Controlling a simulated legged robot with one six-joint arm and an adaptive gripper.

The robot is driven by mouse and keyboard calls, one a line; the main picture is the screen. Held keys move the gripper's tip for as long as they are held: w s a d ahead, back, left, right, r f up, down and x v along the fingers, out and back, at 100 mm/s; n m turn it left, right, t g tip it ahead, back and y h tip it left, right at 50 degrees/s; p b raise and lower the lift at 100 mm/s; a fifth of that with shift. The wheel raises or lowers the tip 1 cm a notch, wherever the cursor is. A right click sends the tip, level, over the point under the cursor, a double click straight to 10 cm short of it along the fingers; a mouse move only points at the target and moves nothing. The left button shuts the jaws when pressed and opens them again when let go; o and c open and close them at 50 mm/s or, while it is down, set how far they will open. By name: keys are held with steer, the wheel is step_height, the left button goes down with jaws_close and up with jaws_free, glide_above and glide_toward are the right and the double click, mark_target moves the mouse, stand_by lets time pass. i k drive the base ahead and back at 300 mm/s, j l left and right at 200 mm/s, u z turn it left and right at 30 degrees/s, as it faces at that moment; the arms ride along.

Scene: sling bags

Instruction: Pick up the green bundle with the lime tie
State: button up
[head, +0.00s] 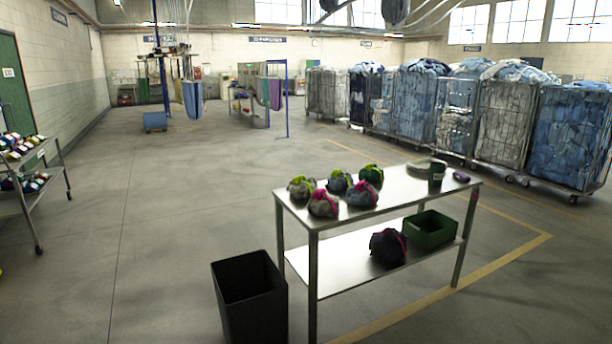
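A dark green bundle with a lime tie (371,175) sits on the top of a steel table (415,194), at the back of a group of bundles. A blue-grey bundle with a lime tie (339,183) is just left of it. A mottled olive-grey bundle (300,189), also with a lime tie, is at the table's left end. A grey bundle with a pink tie (361,196) and a brownish-grey bundle with a pink tie (322,205) sit nearer the front edge. My gripper is not in view.
A dark green cup (437,174) and a small purple item (461,177) stand at the table's right. A green bin (430,230) and a dark bundle (388,248) are on the lower shelf. A black bin (249,300) stands front left. Floor left is open.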

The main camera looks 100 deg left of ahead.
mark_target(370, 173)
steer(key=u, duration=2.85)
steer(key=i+z, duration=0.3)
steer(key=i, duration=1.4)
steer(key=i+u, duration=0.1)
steer(key=i, duration=0.55)
steer(key=i+l, duration=0.15)
steer(key=i, duration=0.5)
steer(key=i+u, duration=0.15)
steer(key=i, duration=0.45)
steer(key=i+l+u, duration=0.45)
steer(key=i, duration=0.25)
steer(key=i+l+u, duration=0.45)
steer(key=i, duration=0.2)
